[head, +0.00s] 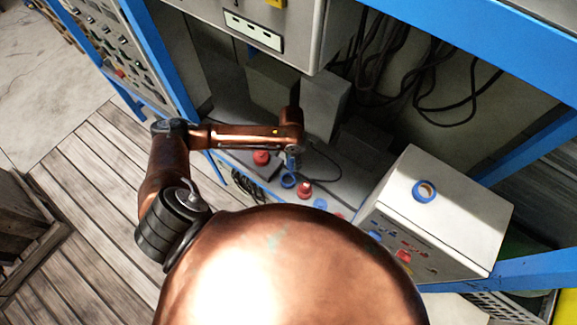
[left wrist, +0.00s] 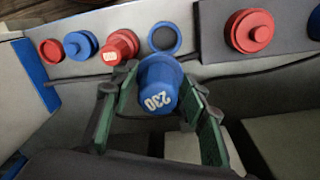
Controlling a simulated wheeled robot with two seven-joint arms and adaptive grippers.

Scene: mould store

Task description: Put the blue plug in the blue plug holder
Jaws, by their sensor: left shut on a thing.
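My left gripper (head: 291,156) is shut on the blue plug (left wrist: 158,88), marked "230", which sits between its green finger pads in the left wrist view. In the head view the plug (head: 291,164) shows only as a small blue patch below the gripper. A blue ring (left wrist: 165,38), which looks like the blue plug holder, lies just beyond the plug, apart from it in the wrist picture; it also shows in the head view (head: 288,181). The height of the plug above the surface is hard to tell. My right gripper is not in view.
A red plug (left wrist: 120,45), a blue round piece (left wrist: 80,45) and a red one (left wrist: 50,51) stand in a row beside the ring. A red round fitting (left wrist: 249,31) is on the other side. Cables hang behind.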

